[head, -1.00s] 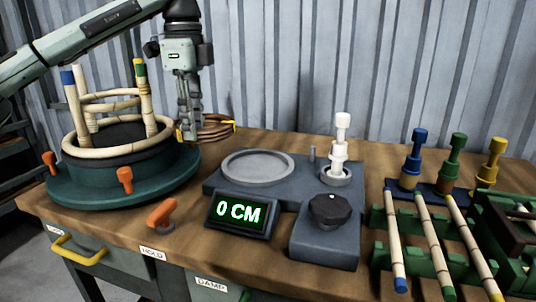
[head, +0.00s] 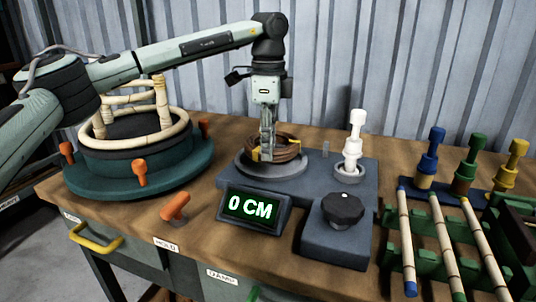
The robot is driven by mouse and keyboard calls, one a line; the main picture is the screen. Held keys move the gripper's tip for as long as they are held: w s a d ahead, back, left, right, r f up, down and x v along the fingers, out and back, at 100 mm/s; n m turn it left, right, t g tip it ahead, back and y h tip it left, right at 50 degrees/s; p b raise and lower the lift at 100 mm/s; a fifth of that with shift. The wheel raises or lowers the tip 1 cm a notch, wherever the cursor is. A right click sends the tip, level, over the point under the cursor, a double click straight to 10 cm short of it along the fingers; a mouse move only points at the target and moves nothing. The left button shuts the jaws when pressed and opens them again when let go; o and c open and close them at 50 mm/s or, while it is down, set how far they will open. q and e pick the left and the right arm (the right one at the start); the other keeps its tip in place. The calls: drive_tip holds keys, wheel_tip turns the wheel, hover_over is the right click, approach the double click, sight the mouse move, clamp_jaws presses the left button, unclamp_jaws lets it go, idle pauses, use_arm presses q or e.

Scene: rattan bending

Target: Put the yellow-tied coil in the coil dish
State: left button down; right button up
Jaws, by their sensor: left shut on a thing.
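The coil (head: 288,146) is a brown ring of wound rattan with a yellow tie on its left side. It is at the round grey coil dish (head: 245,170), over its middle and inside the rim as seen from here. Whether it rests on the dish floor or hangs just above it, I cannot tell. My left gripper (head: 266,155) points straight down and is shut on the coil at its near left part. The fingers hide a little of the coil. My right gripper is not in view.
Beside the dish stand a white peg (head: 353,145), a black knob (head: 342,208) and a display reading 0 CM (head: 252,206). A round bending jig (head: 130,165) with orange handles is at left. Rattan sticks (head: 445,245) lie on green racks at right, before blue, green and yellow pegs.

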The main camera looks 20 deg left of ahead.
use_arm(q)
wheel_tip(320, 180, down, 3)
drive_tip(key=shift+r, duration=0.2)
drive_tip(key=shift+f, duration=0.1)
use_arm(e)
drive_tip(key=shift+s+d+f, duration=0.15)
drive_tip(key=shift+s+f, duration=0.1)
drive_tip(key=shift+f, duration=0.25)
use_arm(q)
drive_tip(key=shift+f, duration=0.1)
drive_tip(key=c, duration=1.8)
unclamp_jaws()
drive_tip(key=o, duration=0.4)
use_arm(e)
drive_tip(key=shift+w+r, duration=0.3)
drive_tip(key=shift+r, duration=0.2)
use_arm(q)
drive_tip(key=shift+o, duration=0.2)
